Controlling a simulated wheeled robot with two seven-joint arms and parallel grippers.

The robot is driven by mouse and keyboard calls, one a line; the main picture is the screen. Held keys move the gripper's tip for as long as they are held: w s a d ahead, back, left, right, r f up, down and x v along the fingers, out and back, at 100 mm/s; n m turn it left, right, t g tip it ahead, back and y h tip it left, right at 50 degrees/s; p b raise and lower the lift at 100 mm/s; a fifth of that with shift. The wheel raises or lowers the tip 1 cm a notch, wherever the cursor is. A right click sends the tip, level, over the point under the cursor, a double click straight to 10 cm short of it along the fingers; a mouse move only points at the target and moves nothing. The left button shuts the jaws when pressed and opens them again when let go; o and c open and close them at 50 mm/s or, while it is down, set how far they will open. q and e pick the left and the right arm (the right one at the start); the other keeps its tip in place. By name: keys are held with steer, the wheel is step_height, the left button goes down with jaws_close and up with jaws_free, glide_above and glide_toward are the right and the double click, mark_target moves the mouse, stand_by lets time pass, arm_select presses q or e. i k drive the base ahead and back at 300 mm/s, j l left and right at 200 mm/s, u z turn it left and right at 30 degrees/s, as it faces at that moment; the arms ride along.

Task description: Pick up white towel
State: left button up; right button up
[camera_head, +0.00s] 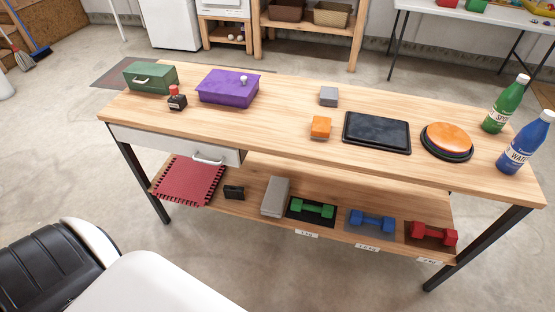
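I see no white towel that I can make out in this view. The only cloth I can tell is a red fringed mat (190,181) lying flat at the left of the workbench's lower shelf. Neither of my grippers is in view, so I cannot see whether they hold anything.
A wooden workbench (285,111) carries a green box (150,78), a purple box (228,88), a black tray (377,132), stacked discs (447,140) and green (506,105) and blue (526,144) bottles. Dumbbells (313,208) lie below. Its front middle is clear.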

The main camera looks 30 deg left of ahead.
mark_target(273, 204)
steer(key=u, duration=1.05)
